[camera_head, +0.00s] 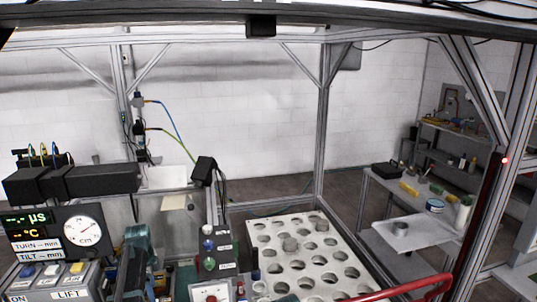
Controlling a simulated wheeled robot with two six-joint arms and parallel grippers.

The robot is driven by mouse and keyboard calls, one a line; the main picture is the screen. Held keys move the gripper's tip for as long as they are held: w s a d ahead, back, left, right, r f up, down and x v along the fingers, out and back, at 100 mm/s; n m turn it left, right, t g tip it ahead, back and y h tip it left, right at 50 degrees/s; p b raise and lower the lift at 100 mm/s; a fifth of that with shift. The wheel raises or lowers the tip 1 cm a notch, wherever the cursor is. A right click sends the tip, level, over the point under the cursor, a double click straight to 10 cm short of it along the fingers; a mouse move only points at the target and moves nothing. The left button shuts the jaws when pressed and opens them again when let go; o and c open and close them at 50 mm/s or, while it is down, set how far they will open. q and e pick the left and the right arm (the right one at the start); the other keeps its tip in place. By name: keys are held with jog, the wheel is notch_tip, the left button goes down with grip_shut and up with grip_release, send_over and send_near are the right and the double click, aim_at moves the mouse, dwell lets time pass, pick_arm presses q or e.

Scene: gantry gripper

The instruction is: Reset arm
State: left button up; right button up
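Neither of my grippers can be made out in the head view. A white plate with rows of round holes (346,248) lies inside the metal frame at lower middle. A control panel with a round dial (84,231) stands at lower left, above a button box marked LIFT (70,295). A long black unit (100,180) is above the panel. A small black box (204,170) is on an upright beside the plate.
A metal gantry post (323,130) stands behind the plate. A red bar (410,287) crosses the lower right. A workbench with bottles and small items (410,232) stands at right. Cables hang near the left post. Bare floor shows behind the frame.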

pick_arm(q)
jog(key=s+d+n, duration=0.5)
jog(key=s+d, duration=0.8)
jog(key=d, duration=0.3)
jog(key=s+d+n+y, duration=0.1)
jog(key=s+d+n, duration=0.3)
jog(key=s+d, duration=0.8)
jog(key=d+b, duration=0.1)
jog(key=d, duration=0.4)
jog(key=shift+s+d+f+n, duration=0.25)
jog(key=shift+s+f+n, duration=0.1)
jog(key=shift+f+n, duration=0.05)
